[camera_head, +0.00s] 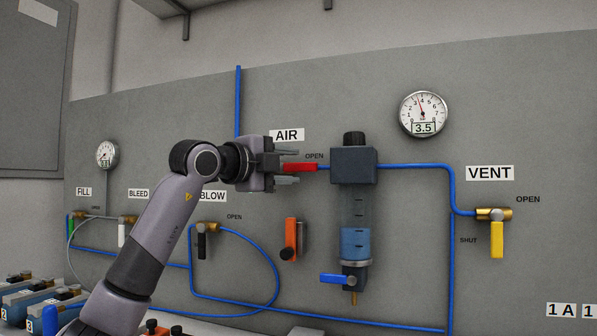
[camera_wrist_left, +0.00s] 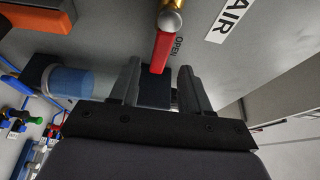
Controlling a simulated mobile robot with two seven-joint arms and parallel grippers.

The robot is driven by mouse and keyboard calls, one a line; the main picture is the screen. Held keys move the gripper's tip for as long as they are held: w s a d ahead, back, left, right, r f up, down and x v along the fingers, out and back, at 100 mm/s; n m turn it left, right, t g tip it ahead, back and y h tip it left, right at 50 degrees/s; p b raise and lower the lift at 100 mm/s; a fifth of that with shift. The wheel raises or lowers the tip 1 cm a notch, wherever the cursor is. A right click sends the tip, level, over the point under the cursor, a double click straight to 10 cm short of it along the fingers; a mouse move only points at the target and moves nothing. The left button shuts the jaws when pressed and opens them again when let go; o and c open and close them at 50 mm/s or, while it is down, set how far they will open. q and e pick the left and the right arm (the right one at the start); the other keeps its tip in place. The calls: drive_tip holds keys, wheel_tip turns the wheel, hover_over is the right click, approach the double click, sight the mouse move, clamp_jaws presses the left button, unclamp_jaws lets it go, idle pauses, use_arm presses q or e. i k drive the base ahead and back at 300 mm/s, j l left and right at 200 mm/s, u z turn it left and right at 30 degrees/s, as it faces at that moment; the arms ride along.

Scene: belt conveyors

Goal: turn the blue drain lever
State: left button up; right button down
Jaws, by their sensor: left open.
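The blue drain lever (camera_head: 341,279) sits under the clear filter bowl (camera_head: 355,212), which holds blue liquid. The lever points left, roughly level, above a small brass outlet (camera_head: 354,298). My left gripper (camera_head: 297,167) is open, up and to the left of the drain lever. Its fingers lie above and below the red AIR lever (camera_head: 302,167). In the left wrist view the red lever (camera_wrist_left: 161,50) reaches in between the open fingertips (camera_wrist_left: 159,75); I cannot tell whether they touch it. My right gripper is not in view.
An orange lever (camera_head: 290,240) is left of the bowl. A yellow VENT lever (camera_head: 497,240) hangs at right. Blue pipes (camera_head: 415,166) cross the grey panel (camera_head: 400,280). A dial gauge (camera_head: 424,113) sits upper right. Blue-topped items (camera_head: 22,300) stand lower left.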

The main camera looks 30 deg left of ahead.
sight(352, 279)
drive_tip(key=k+j, duration=0.1)
drive_tip(key=k, duration=0.4)
drive_tip(key=k+j, duration=0.15)
drive_tip(key=k, duration=0.35)
